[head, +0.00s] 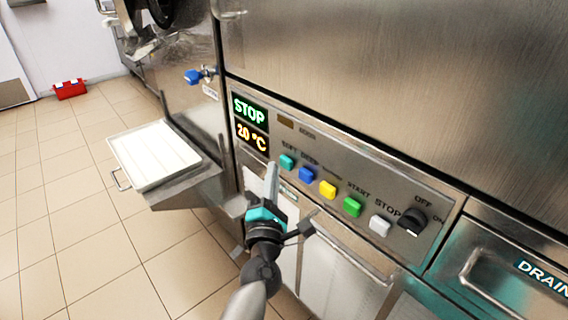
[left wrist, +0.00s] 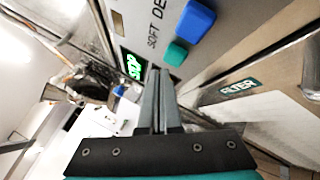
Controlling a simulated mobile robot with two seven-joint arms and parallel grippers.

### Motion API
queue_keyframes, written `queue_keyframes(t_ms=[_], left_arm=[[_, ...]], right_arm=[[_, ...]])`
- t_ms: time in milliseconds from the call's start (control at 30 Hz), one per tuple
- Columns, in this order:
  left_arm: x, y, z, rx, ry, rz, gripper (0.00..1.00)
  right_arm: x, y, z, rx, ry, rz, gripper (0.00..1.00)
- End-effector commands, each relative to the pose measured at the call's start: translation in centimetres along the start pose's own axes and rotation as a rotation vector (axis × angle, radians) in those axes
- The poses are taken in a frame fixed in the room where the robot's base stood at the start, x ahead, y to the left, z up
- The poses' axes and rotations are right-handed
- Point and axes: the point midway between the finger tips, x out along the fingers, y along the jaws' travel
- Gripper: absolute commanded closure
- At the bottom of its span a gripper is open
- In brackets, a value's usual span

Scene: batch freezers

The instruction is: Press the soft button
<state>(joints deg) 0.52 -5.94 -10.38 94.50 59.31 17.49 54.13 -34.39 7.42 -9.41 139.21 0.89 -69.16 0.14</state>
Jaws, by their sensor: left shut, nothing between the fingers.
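The soft button is the teal button (head: 287,162) at the left end of the button row on the control panel, under the label "SOFT". It also shows in the left wrist view (left wrist: 176,53), just beyond and right of the fingertips. My left gripper (head: 272,168) is shut and empty, its fingers pointing up toward the panel. In the head view its tips appear just left of and slightly below the teal button. I cannot tell whether they touch the panel; in the left wrist view a gap shows between the fingertips (left wrist: 158,72) and the button. My right gripper is not in view.
The display (head: 250,123) reads "STOP" and "20 °C". A white tray (head: 118,150) sticks out at left.

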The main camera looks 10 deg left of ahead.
Motion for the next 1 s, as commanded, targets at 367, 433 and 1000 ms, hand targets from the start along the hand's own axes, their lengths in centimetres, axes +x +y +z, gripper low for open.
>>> queue_keyframes(t_ms=[367, 433, 1000], left_arm=[[0.0, 0.0, 0.0, 0.0, 0.0, 0.0, 1.0], [0.0, 0.0, 0.0, 0.0, 0.0, 0.0, 1.0], [0.51, -0.38, 0.37, -0.001, 0.0, 0.0, 1.0]], right_arm=[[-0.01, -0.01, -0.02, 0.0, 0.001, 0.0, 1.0], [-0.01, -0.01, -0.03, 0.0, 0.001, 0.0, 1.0], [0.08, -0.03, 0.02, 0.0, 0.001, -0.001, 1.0]])
